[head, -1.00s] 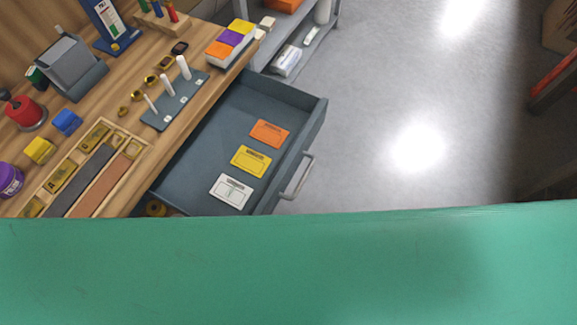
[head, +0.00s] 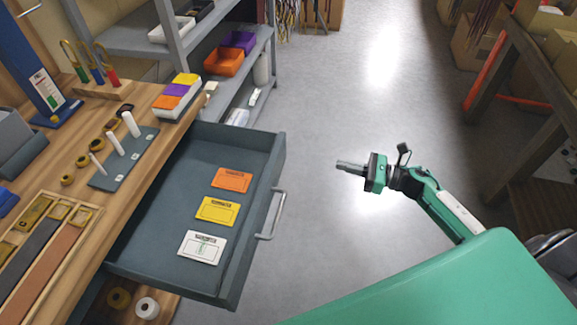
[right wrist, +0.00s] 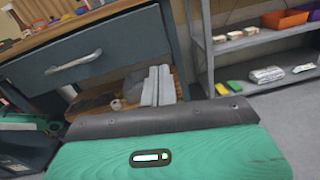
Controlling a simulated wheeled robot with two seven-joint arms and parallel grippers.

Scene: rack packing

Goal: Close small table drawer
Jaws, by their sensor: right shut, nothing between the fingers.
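The table drawer (head: 262,160) is pulled out from the wooden worktable. Its grey bar handle (head: 272,215) faces right, toward the open floor. In it lie an orange card (head: 232,180), a yellow card (head: 217,211) and a white card (head: 202,247). My right gripper (head: 342,165) is shut and empty, to the right of the drawer and apart from the handle. In the right wrist view, its fingers (right wrist: 158,86) point toward the table side, with the drawer front (right wrist: 105,48) and handle (right wrist: 73,64) at upper left. My left gripper is not in view.
The worktable (head: 140,185) holds a peg plate (head: 110,172), a colored box (head: 170,108) and a wooden tray (head: 85,262). A grey shelf (head: 185,70) stands behind the drawer. Another rack (head: 520,60) is at the right. The floor between is clear.

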